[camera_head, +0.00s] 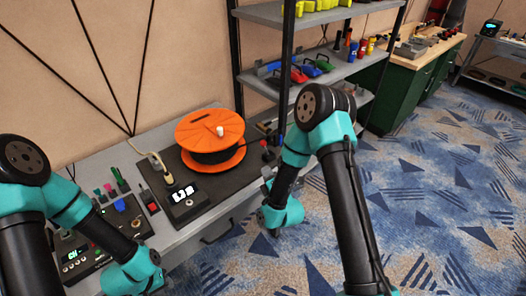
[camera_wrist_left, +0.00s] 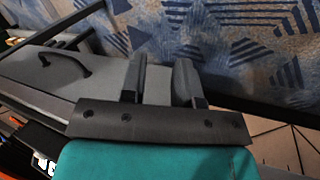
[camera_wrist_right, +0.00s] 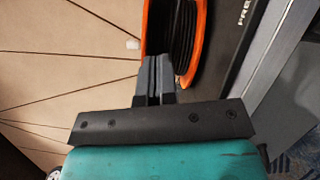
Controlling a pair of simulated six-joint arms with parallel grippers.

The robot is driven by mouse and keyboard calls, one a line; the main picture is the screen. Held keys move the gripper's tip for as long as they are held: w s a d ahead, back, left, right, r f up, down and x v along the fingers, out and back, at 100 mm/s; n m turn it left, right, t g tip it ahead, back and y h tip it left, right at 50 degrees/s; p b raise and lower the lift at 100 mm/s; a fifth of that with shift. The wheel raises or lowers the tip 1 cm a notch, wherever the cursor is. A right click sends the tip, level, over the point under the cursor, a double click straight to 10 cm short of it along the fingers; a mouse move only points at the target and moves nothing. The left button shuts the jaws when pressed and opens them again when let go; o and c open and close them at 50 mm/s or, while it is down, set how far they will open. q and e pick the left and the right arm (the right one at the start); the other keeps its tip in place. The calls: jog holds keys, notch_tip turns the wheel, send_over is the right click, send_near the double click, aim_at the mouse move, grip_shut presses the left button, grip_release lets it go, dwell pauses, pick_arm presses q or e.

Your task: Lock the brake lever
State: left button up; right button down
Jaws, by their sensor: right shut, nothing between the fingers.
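An orange cable reel (camera_head: 209,131) stands on a dark base plate (camera_head: 228,180) on the grey bench. A small red knob (camera_head: 264,144) sits at the right of the reel; I cannot tell whether it is the brake lever, nor its setting. My right gripper (camera_wrist_right: 158,78) is shut and empty. In the right wrist view its fingertips lie in front of the reel's orange rim (camera_wrist_right: 197,50), with no clear contact. My left gripper (camera_wrist_left: 160,78) is open and empty, off the bench's front edge over the floor. Its fingers are hidden in the head view.
A control box with a display (camera_head: 187,196) lies on the base plate's front. A button panel (camera_head: 85,255) and several coloured connectors (camera_head: 115,185) are at the left. Shelves (camera_head: 310,80) stand behind at the right. The carpet (camera_head: 450,200) is clear.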

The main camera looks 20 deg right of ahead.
aim_at(266, 149)
jog(key=w+d+r, duration=0.1)
jog(key=w, duration=0.9)
jog(key=shift+w+d+r, duration=0.25)
jog(key=shift+w+d, duration=0.05)
